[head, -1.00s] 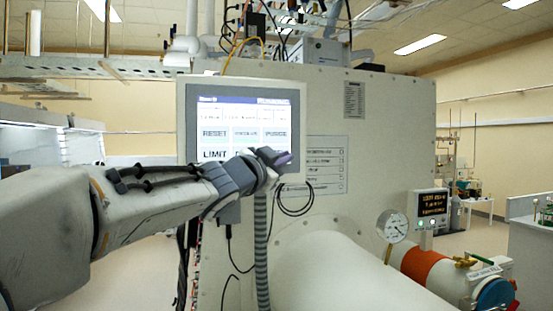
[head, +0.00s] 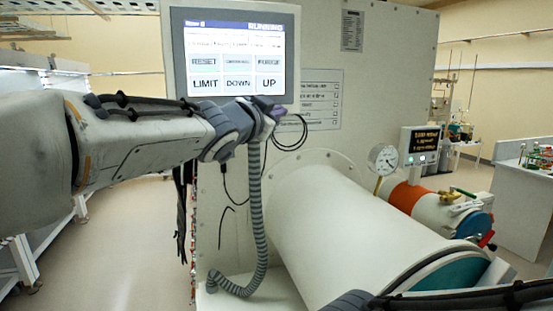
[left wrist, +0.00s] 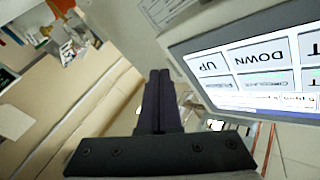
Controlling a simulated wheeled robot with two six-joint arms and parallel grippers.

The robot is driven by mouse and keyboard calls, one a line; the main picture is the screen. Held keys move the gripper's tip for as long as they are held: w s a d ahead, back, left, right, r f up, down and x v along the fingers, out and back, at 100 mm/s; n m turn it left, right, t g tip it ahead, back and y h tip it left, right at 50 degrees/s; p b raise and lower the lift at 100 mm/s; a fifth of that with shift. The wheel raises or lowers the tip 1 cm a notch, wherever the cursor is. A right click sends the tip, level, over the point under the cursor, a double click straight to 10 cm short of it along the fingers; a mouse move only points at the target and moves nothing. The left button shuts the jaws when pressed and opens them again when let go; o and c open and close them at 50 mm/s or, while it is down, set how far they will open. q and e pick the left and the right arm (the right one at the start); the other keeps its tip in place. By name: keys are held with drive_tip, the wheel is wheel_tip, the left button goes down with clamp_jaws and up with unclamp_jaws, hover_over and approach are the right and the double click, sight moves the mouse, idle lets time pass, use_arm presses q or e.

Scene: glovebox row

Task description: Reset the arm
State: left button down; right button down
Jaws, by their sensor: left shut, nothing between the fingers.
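My left arm comes in from the left in the head view. Its gripper (head: 276,111) is in front of the lower right edge of the touch panel (head: 235,52), below the UP button. The fingers are shut and empty. In the left wrist view the shut dark fingers (left wrist: 158,102) point away, beside the panel screen (left wrist: 255,70), which appears upside down at the right. The screen shows RESET, PURGE, LIMIT, DOWN and UP buttons. A dark part of my right arm shows at the bottom right of the head view; its gripper is not visible.
A large white cylinder (head: 350,225) sticks out from the glovebox wall below the panel. A ribbed hose (head: 255,210) hangs below my left gripper. A gauge (head: 382,158), a small display (head: 420,145) and an orange-banded cylinder (head: 408,196) are at the right. Open floor lies at left.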

use_arm(q)
drive_tip(key=s+f+n+g+y+b, duration=0.2)
drive_tip(key=s+f+g, duration=0.35)
drive_tip(key=f, duration=0.95)
drive_tip(key=s+f+n+g+y+b, duration=0.25)
drive_tip(key=s+f, duration=0.55)
drive_tip(key=f, duration=0.7)
drive_tip(key=s+a+f+g+y+b, duration=0.1)
drive_tip(key=s+f+g, duration=0.3)
drive_tip(key=s+f, duration=0.4)
drive_tip(key=s+a+f+g+y+b, duration=0.1)
drive_tip(key=s+a+f+g, duration=0.2)
drive_tip(key=s+f, duration=0.5)
drive_tip(key=s+g, duration=0.1)
drive_tip(key=s, duration=0.6)
drive_tip(key=shift+s+a+g, duration=0.25)
drive_tip(key=shift+g, duration=0.05)
